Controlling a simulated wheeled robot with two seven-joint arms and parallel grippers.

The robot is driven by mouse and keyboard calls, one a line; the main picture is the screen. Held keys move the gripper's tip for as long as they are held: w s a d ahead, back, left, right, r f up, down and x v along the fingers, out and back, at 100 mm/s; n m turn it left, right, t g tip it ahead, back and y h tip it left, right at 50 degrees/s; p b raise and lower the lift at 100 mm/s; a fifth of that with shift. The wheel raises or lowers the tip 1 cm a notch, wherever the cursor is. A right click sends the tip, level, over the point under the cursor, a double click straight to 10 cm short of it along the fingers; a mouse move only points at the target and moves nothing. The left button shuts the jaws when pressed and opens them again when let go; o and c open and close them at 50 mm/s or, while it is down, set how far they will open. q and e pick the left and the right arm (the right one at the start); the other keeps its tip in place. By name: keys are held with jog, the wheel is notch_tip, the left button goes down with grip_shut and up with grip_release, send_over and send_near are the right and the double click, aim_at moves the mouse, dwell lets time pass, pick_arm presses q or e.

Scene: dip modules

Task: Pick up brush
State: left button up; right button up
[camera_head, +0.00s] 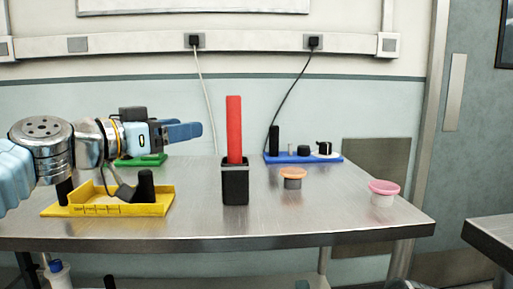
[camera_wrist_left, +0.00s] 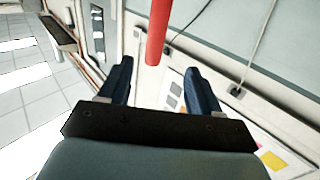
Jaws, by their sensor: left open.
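A tall red bar (camera_head: 234,130), which I take to be the brush's handle, stands upright in a black square holder (camera_head: 235,184) on the metal table. Its lower end is hidden inside the holder. My left gripper (camera_head: 198,131) is open and empty, to the left of the red bar and well above the table. In the left wrist view, the red bar (camera_wrist_left: 158,30) shows beyond the fingertips, roughly in line with the gap between my left gripper's fingers (camera_wrist_left: 158,66). My right gripper is not in view.
A yellow tray (camera_head: 105,208) with dark parts lies under my left arm. A green tray (camera_head: 150,160) is behind it. A blue tray (camera_head: 300,158) with small items stands at the back. An orange-rimmed cup (camera_head: 292,178) and a pink-rimmed cup (camera_head: 383,192) stand right.

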aim_at(229, 123)
pick_arm(q)
jog(key=p+x, duration=0.2)
jog(key=x, duration=0.4)
jog(key=p+x, duration=0.3)
jog(key=x, duration=0.4)
jog(key=shift+s+d+f, duration=0.2)
jog(key=shift+s+d, duration=0.05)
jog(key=shift+w+d+f, duration=0.15)
jog(key=shift+w+d, duration=0.15)
jog(key=shift+w, duration=0.05)
jog(key=c, duration=1)
jog(key=shift+c, duration=0.2)
